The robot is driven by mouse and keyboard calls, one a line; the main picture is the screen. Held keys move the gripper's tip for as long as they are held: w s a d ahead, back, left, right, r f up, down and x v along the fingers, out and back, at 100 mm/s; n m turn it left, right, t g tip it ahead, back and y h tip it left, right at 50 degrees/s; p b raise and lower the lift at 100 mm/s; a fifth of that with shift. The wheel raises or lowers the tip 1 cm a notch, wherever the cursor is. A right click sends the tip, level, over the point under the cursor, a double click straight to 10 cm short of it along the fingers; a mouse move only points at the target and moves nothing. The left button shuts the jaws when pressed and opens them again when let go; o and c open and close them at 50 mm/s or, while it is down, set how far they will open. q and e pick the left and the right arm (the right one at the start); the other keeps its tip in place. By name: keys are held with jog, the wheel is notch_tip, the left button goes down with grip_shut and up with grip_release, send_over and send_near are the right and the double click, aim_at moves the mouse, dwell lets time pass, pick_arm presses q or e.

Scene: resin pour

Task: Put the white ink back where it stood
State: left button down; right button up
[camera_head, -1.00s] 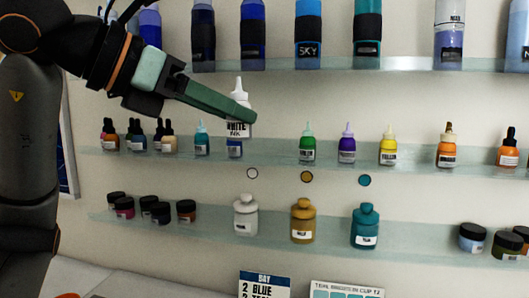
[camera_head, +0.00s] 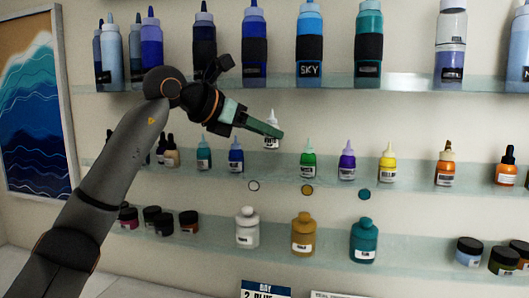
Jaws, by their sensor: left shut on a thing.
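The white ink (camera_head: 271,117) is a small white bottle with a pointed nozzle and a label, in the head view. My left gripper (camera_head: 277,132) is shut on it, and its dark green finger hides part of the label. The bottle is upright. It appears over the gap between the blue ink (camera_head: 236,156) and the green ink (camera_head: 308,161), with its base higher in the picture than theirs. I cannot tell its exact depth over the middle shelf (camera_head: 272,179). My right gripper is not in view.
The purple ink (camera_head: 347,161), yellow ink (camera_head: 387,163) and orange inks stand farther right on the middle shelf. Large bottles such as SKY (camera_head: 310,45) stand on the upper shelf (camera_head: 285,84). The lower shelf (camera_head: 275,245) holds a white bottle (camera_head: 247,229), other bottles and jars.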

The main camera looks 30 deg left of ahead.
pick_arm(q)
notch_tip(320, 180, down, 5)
jog(key=shift+s, duration=0.1)
jog(key=shift+w+a+f, duration=0.15)
jog(key=shift+w, duration=0.05)
jog(key=shift+f, duration=0.15)
jog(key=shift+c, duration=2.4)
grip_release()
